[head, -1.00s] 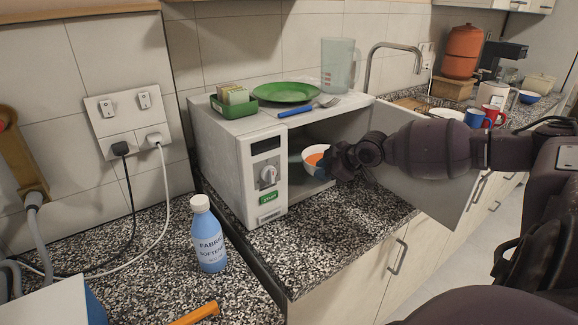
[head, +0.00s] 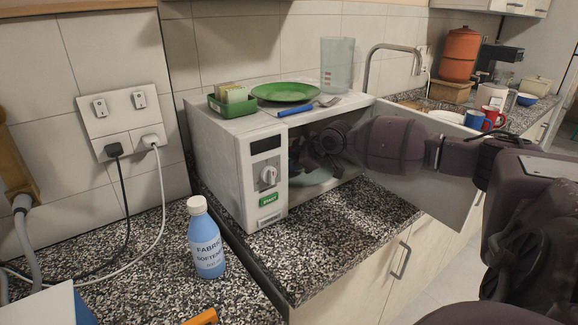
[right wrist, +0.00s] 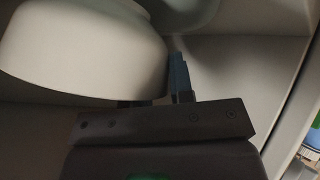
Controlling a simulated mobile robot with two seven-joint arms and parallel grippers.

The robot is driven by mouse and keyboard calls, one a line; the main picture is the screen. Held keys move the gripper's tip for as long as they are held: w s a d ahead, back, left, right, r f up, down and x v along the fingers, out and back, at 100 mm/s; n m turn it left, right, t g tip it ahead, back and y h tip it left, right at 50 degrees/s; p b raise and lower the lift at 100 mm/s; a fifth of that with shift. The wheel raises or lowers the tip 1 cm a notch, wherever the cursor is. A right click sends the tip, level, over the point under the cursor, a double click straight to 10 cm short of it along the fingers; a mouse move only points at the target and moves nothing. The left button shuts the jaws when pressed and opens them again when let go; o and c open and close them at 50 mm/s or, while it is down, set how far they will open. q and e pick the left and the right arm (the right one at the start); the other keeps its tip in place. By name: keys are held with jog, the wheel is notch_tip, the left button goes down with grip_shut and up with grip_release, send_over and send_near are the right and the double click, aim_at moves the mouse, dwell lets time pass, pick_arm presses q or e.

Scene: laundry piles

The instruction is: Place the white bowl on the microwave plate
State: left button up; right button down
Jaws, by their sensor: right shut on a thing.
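The white microwave (head: 222,165) stands on the counter with its door (head: 440,185) swung open to the right. My right gripper (head: 308,152) reaches inside it, shut on the white bowl (right wrist: 75,45). In the head view the gripper and microwave front hide the bowl. In the right wrist view the bowl's pale outer side is large at upper left, with a gripper finger (right wrist: 179,77) at its edge. The bluish microwave plate (head: 316,178) shows below the gripper. I cannot tell whether the bowl touches it. My left gripper is not in view.
On the microwave top are a green plate (head: 286,91), a green tray of packets (head: 232,102), a blue-handled fork (head: 300,108) and a clear jug (head: 336,65). A softener bottle (head: 206,238) stands in front at left. Mugs (head: 484,119) stand beyond the door.

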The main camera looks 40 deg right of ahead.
jog(key=shift+w+a, duration=0.15)
jog(key=shift+w, duration=0.55)
jog(key=shift+w+f, duration=0.1)
jog(key=shift+f, duration=0.55)
jog(key=shift+f, duration=0.1)
jog(key=c, duration=1)
grip_release()
jog(key=shift+f, duration=0.1)
